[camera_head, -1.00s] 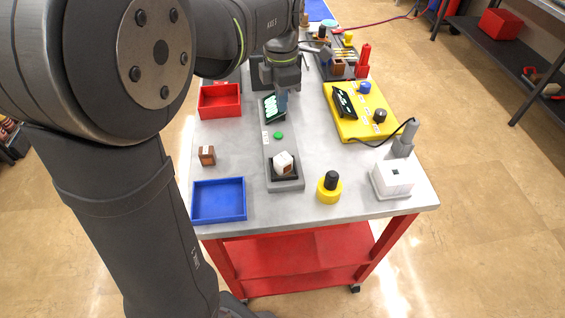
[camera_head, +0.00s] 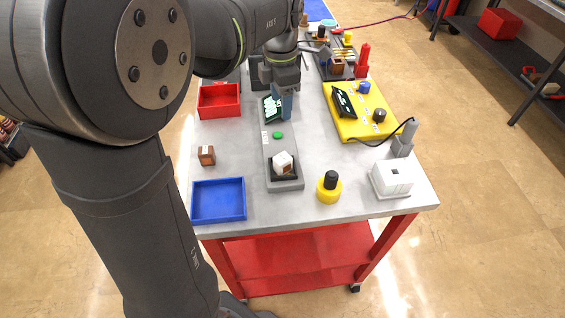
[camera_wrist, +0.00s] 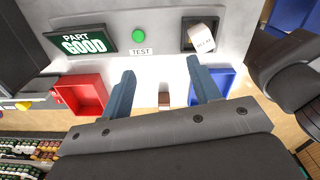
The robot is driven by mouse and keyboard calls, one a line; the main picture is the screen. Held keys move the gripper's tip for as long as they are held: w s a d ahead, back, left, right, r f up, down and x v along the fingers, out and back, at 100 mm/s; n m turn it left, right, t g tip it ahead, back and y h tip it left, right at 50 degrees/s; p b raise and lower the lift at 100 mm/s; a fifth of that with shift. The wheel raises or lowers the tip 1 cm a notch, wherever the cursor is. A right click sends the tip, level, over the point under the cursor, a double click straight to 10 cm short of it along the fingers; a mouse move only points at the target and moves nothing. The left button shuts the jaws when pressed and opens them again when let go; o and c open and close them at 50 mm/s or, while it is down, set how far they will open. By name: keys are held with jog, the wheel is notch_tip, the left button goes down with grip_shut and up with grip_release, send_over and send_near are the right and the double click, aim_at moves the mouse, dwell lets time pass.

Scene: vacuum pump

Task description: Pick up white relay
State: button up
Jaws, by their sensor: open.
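The white relay (camera_head: 284,162) sits tilted in the dark square recess at the near end of the grey test station (camera_head: 270,150). One of its sides looks brown. In the wrist view the white relay (camera_wrist: 202,38) is at the upper right, its printed face partly toward me. My gripper (camera_head: 286,108) is over the far part of the station, near the screen and beyond the green button.
The station's screen (camera_wrist: 83,42) reads "PART GOOD", beside a green button (camera_wrist: 138,35). A brown relay (camera_head: 206,155) lies on the table between the red tray (camera_head: 219,113) and the blue tray (camera_head: 219,218). A yellow-and-black knob (camera_head: 329,188) and white device (camera_head: 393,178) stand right.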

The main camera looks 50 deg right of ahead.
notch_tip(320, 180, up, 5)
jog(key=m, duration=3.2)
send_over(281, 158)
notch_tip(281, 158, down, 17)
jog(key=shift+r, duration=0.1)
jog(key=c, duration=1.2)
jog(key=shift+o, duration=0.2)
